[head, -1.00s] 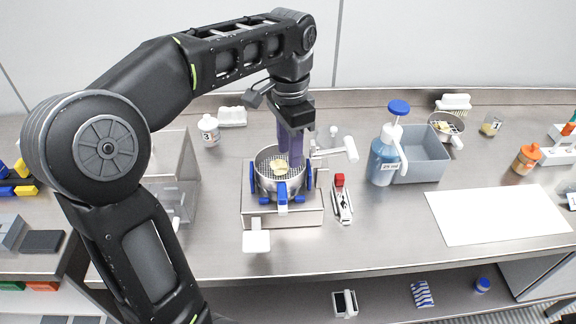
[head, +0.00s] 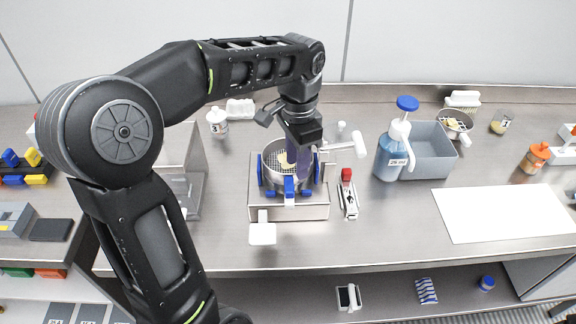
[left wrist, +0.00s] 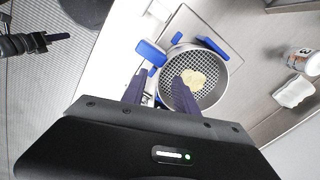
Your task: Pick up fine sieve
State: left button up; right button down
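A round steel sieve (head: 275,171) with a mesh floor and pale yellow pieces sits in a square steel stand (head: 265,207) with blue clamps. It also shows in the left wrist view (left wrist: 212,96). My left gripper (head: 303,168) points down at the sieve's right side in the head view. In the left wrist view its two purple fingers (left wrist: 160,88) are apart. One finger overlaps the sieve's near rim and the other is outside it, by a blue clamp. Whether they touch the sieve is unclear. A black part with a thin dark finger (left wrist: 50,38), perhaps my right gripper, shows at the upper left.
A white-handled tool (head: 345,147) and a red-topped device (head: 348,195) stand right of the stand. A white sheet (head: 500,213) lies at the right.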

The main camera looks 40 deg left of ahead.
aim_at(288, 169)
pick_arm(q)
jog(key=shift+f, duration=1.4)
grip_shut()
jog(key=shift+s+f, duration=0.1)
jog(key=shift+s, duration=0.05)
dwell(0.6)
